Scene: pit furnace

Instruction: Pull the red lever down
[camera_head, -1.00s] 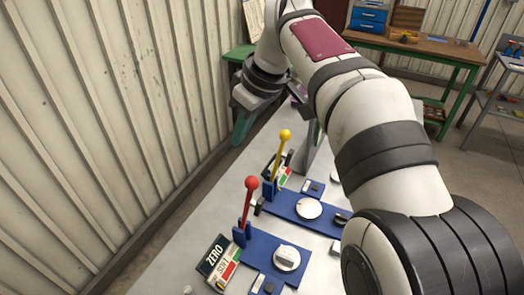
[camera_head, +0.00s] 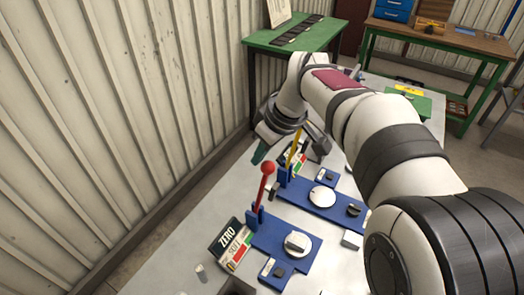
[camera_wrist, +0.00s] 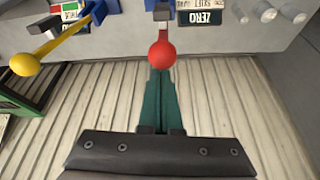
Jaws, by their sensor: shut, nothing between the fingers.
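The red lever (camera_head: 263,190) stands up, slightly tilted, from its blue base (camera_head: 268,233), with a red ball on top. In the wrist view its red ball (camera_wrist: 162,54) is right at the tips of my fingers. My gripper (camera_head: 259,154) is shut and empty, with its green fingers together. In the head view the fingertips are just behind and left of the red ball. In the wrist view the shut fingers (camera_wrist: 159,78) point at the ball, which covers their tips. I cannot tell whether they touch it.
A yellow lever (camera_head: 296,147) stands on another blue base (camera_head: 315,206) behind the red one, partly hidden by my gripper. Its yellow ball (camera_wrist: 24,63) shows in the wrist view. A sign reading ZERO (camera_head: 230,242) sits left of the red lever. A corrugated wall (camera_head: 110,120) borders the left.

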